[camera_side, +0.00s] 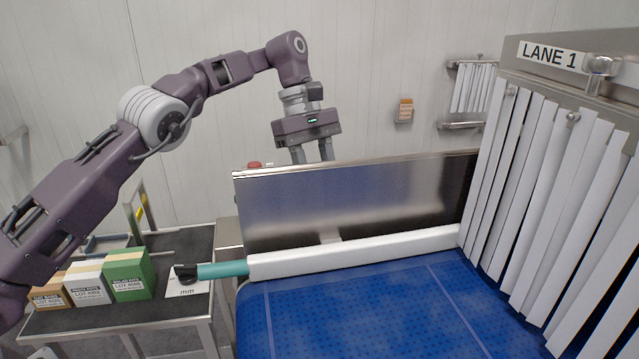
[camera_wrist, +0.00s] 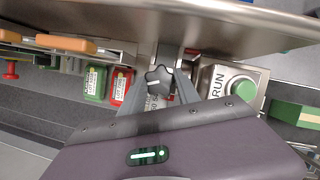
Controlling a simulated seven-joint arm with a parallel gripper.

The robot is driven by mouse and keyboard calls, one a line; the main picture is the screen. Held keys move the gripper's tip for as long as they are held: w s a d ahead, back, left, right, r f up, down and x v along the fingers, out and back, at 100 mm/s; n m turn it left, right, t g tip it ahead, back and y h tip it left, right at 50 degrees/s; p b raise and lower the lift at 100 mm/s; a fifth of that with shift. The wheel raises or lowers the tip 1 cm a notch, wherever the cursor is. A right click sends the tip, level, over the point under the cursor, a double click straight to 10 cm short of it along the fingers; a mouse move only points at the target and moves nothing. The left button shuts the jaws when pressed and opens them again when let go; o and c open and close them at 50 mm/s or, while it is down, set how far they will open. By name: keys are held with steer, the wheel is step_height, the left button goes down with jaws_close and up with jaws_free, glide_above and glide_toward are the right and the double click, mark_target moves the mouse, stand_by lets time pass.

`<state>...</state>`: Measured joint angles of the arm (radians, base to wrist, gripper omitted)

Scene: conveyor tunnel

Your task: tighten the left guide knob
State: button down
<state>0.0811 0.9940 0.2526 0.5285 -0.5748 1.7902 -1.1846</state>
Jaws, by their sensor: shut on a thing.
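A black star-shaped knob (camera_wrist: 158,80) with a white line on top shows in the wrist view, in front of the metal side plate (camera_wrist: 205,25). My gripper (camera_wrist: 161,90) has its two grey fingers on either side of the knob and is shut on it. Part of a printed scale shows just below the knob, mostly hidden by the fingers. In the side view my gripper (camera_side: 312,153) points down behind the tall side plate (camera_side: 340,203); its fingertips and the knob are hidden there.
A RUN box (camera_wrist: 228,85) with a green button stands close to the right of the fingers. Orange handles (camera_wrist: 65,43) and green and red labelled items lie left. In the side view, a white guide rail (camera_side: 350,252) runs along the blue belt (camera_side: 350,310) towards strip curtains (camera_side: 550,190). Cartons (camera_side: 130,275) stand left.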

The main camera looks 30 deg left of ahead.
stand_by(0.3)
steer(key=c, duration=0.9)
jaws_free()
